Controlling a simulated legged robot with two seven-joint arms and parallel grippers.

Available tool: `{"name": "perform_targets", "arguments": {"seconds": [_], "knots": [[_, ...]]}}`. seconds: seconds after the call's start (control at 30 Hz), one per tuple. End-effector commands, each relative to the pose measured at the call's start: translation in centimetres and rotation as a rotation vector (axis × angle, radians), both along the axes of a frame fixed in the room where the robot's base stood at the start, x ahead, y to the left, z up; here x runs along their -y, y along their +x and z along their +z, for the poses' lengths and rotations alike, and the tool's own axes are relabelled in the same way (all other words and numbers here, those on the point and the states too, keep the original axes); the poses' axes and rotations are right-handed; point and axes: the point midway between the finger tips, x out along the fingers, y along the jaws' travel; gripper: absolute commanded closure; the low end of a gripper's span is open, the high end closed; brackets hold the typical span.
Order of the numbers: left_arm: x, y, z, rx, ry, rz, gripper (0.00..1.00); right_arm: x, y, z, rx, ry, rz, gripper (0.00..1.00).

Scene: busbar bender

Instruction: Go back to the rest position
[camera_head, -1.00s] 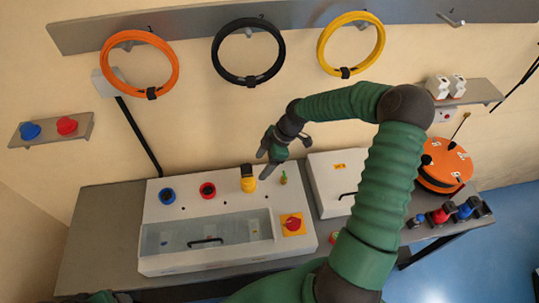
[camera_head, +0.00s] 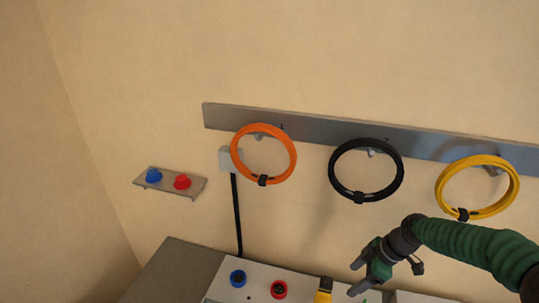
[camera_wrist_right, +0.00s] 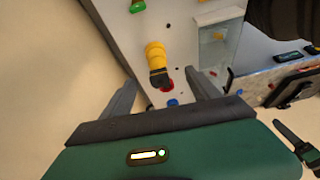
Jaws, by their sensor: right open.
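My right gripper (camera_head: 357,279) is at the lower right of the head view. It is open and empty, above the white panel and just right of a yellow and black connector (camera_head: 323,291). In the right wrist view the two grey fingers of my right gripper (camera_wrist_right: 161,80) are spread apart, and the yellow connector (camera_wrist_right: 155,55) stands on the panel, seen between and beyond them. I cannot tell the exact gap. My left gripper is not in view.
The white panel (camera_head: 258,290) bears blue (camera_head: 238,278) and red (camera_head: 279,289) round sockets. Orange (camera_head: 264,154), black (camera_head: 366,171) and yellow (camera_head: 478,187) cable rings hang on a wall rail. A small shelf (camera_head: 170,184) holds blue and red knobs. The wall space above is clear.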

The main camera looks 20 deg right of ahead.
Motion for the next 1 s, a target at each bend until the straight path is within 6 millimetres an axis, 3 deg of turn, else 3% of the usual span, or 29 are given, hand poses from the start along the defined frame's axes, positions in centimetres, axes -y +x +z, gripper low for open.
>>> {"name": "perform_targets", "arguments": {"seconds": [0.2,0.3,0.73,0.77,0.8,1.0], "knots": [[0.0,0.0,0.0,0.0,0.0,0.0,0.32,-8.9,-3.4,-2.1,-0.211,-0.151,-0.223,0.3],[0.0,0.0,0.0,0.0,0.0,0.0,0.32,-11.5,-5.5,-2.0,-0.234,-0.211,-0.401,0.3],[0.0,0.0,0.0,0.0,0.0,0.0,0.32,-17.1,-11.1,0.4,-0.151,-0.113,-0.957,0.3],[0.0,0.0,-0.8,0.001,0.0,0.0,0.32,-17.3,-11.3,-0.4,-0.15,-0.1,-0.979,0.3],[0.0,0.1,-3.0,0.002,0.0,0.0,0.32,-17.1,-11.2,-2.6,-0.153,-0.104,-0.979,0.3],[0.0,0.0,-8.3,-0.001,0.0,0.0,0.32,-17.2,-11.1,-7.8,-0.154,-0.108,-0.976,0.3]]}}
